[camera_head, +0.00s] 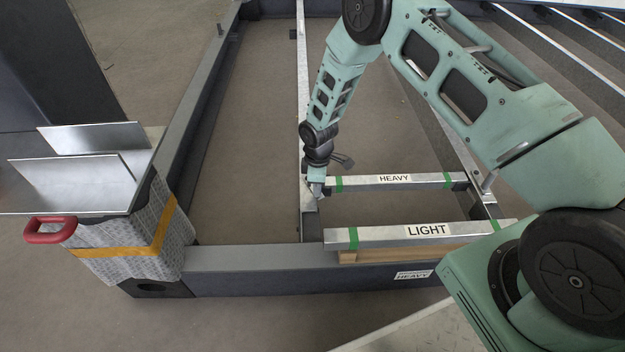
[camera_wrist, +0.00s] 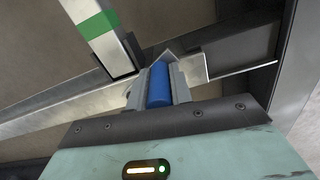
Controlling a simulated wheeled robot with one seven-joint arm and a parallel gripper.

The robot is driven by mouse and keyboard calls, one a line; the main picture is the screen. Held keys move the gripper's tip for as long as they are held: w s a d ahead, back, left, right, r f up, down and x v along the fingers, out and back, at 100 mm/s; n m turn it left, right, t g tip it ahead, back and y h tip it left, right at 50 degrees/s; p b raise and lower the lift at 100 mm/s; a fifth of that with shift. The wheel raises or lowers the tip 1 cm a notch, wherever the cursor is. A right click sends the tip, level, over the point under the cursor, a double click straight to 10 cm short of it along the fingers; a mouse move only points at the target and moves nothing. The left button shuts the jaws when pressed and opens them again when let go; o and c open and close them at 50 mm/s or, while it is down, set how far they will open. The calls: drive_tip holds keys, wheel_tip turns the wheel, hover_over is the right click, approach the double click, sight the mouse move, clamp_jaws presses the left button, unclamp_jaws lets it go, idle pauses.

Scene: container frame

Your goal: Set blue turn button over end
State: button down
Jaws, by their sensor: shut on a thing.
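The blue turn button (camera_wrist: 159,86) shows in the wrist view as a short blue cylinder. It lies between the two fingers of my gripper (camera_wrist: 159,88), which is shut on it. A metal beam end meets a dark frame rail just beyond the fingertips. In the head view my gripper (camera_head: 316,188) is at the left end of the HEAVY beam (camera_head: 415,180), by the long metal rail (camera_head: 304,120). The button itself is hidden there by the gripper. I cannot tell whether the button touches the rail.
The LIGHT beam (camera_head: 385,236) with green bands rests on a wooden block (camera_head: 350,256) nearer the front. The dark front frame edge (camera_head: 270,262) runs below it. A wrapped box with metal plates (camera_head: 75,183) and a red handle (camera_head: 48,230) stands at the left. Open floor (camera_head: 255,150) lies inside the frame.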

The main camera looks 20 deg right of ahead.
drive_tip(key=d+n+p, duration=0.1)
drive_tip(key=n, duration=0.1)
drive_tip(key=w+d+n+p, duration=0.1)
drive_tip(key=n, duration=0.2)
drive_tip(key=w+d+n+p, duration=0.1)
drive_tip(key=d+n, duration=0.1)
drive_tip(key=n, duration=0.1)
drive_tip(key=shift+w+p, duration=0.1)
drive_tip(key=shift+p, duration=0.2)
drive_tip(key=shift+w+d+n, duration=0.25)
drive_tip(key=shift+w+n, duration=0.2)
drive_tip(key=shift+n, duration=0.6)
drive_tip(key=shift+w+d+n, duration=0.25)
drive_tip(key=shift+w+n, duration=0.2)
drive_tip(key=shift+n, duration=0.6)
drive_tip(key=shift+w, duration=0.1)
drive_tip(key=c, duration=1.3)
unclamp_jaws()
drive_tip(key=shift+o, duration=0.2)
